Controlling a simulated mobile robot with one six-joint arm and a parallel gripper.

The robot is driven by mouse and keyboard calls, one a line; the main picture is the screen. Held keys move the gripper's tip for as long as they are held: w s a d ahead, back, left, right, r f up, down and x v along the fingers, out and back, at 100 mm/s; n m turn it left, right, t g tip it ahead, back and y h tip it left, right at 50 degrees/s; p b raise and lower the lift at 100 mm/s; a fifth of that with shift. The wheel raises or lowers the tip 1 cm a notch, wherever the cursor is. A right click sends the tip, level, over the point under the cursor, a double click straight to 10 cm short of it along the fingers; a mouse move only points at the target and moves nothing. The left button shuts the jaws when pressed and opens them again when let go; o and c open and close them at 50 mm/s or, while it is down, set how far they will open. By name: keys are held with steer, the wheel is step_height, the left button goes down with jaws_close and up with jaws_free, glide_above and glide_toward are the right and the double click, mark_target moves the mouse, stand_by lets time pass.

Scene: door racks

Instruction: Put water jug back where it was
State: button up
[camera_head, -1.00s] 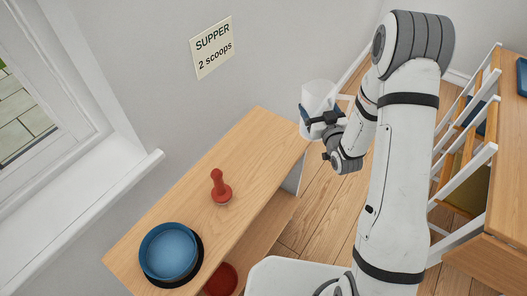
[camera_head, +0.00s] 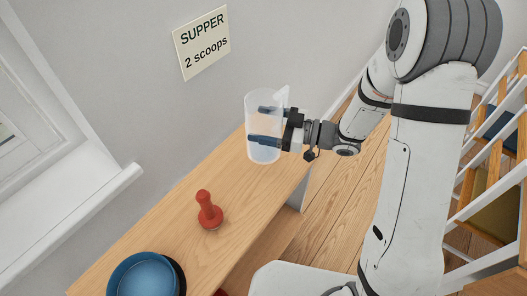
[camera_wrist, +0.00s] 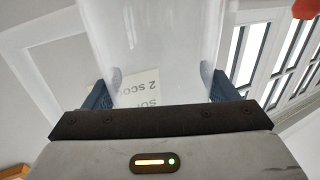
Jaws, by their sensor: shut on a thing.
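The water jug (camera_head: 262,152) is a clear, whitish cylinder with a small spout at its top right. It is upright in the head view, over the far end of the wooden shelf top (camera_head: 225,185). My gripper (camera_head: 268,125) comes from the right and is shut on the jug, one dark finger on each side. In the wrist view the jug (camera_wrist: 150,50) fills the middle between both fingers. Whether the jug's base touches the wood or hangs above it I cannot tell.
A red knobbed tool (camera_head: 208,210) stands mid-shelf, and a blue bowl (camera_head: 145,275) sits at the near end. A wall note (camera_head: 200,42) reads "SUPPER 2 scoops". A window sill (camera_head: 80,225) is on the left. The wood between jug and red tool is clear.

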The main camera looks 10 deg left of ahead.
steer(key=shift+s+a+f, duration=0.1)
steer(key=shift+f, duration=1.75)
steer(key=shift+a+f, duration=0.1)
steer(key=shift+f, duration=1.7)
steer(key=shift+f, duration=0.1)
steer(key=shift+f, duration=0.15)
steer(key=o, duration=1.3)
steer(key=shift+c, duration=0.2)
